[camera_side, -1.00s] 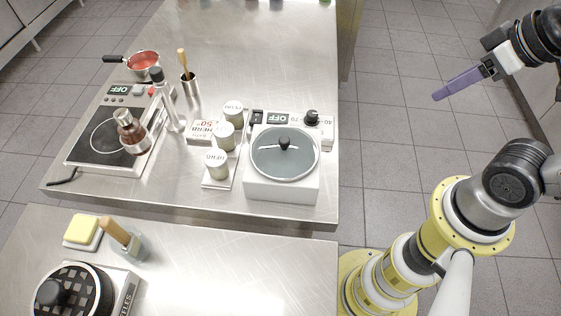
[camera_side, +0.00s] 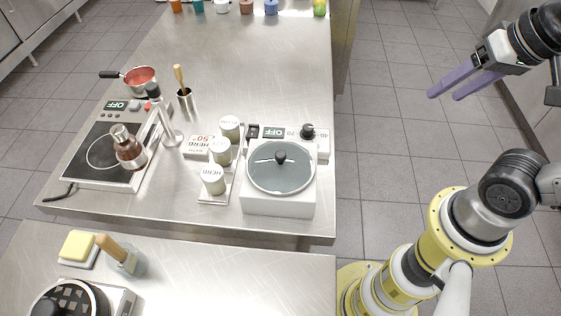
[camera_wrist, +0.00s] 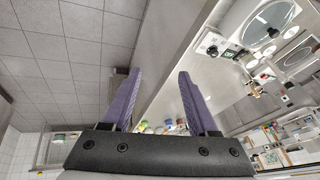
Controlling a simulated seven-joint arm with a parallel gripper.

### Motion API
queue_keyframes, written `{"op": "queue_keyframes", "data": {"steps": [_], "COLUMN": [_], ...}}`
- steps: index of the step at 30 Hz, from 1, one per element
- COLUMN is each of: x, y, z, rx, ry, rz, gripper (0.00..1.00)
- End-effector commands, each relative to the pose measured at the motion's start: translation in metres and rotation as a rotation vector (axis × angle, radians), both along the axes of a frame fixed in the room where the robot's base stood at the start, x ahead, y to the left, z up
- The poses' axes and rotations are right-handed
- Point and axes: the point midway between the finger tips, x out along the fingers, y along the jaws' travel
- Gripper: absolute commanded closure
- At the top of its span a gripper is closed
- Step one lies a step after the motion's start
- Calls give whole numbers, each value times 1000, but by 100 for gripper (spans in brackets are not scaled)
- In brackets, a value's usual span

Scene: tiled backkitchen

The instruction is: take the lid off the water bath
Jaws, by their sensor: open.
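The water bath (camera_side: 279,203) is a white box near the right front edge of the far steel table. Its round glass lid (camera_side: 262,178) with a metal rim and a black knob (camera_side: 281,157) lies on top. The switch panel behind the bath reads OFF. In the wrist view the lid (camera_wrist: 268,22) shows at the upper right, with the bath partly cut off. My gripper (camera_side: 443,95) is open and empty, with purple fingers, out over the floor to the right of the table. In the wrist view its fingers (camera_wrist: 160,82) stand apart with nothing between them.
Several white labelled tins (camera_side: 213,181) stand just left of the bath. A red pan (camera_side: 140,78) is behind. The table's middle back is clear.

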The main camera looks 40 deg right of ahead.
Motion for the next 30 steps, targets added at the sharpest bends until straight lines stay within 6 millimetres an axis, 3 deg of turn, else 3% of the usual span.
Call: {"op": "queue_keyframes", "data": {"steps": [5,11,14,18,24,27,30], "x": [21,55,77,112,147,152,150], "y": [8,32,52,97,181,216,238], "z": [33,67,80,91,79,65,48], "rx": [176,333,384,415,355,306,258], "ry": [48,138,193,278,362,388,408], "rz": [-336,-679,-840,-1047,-1148,-1088,-1047], "gripper": [40,40,40,40,40,40,40]}}
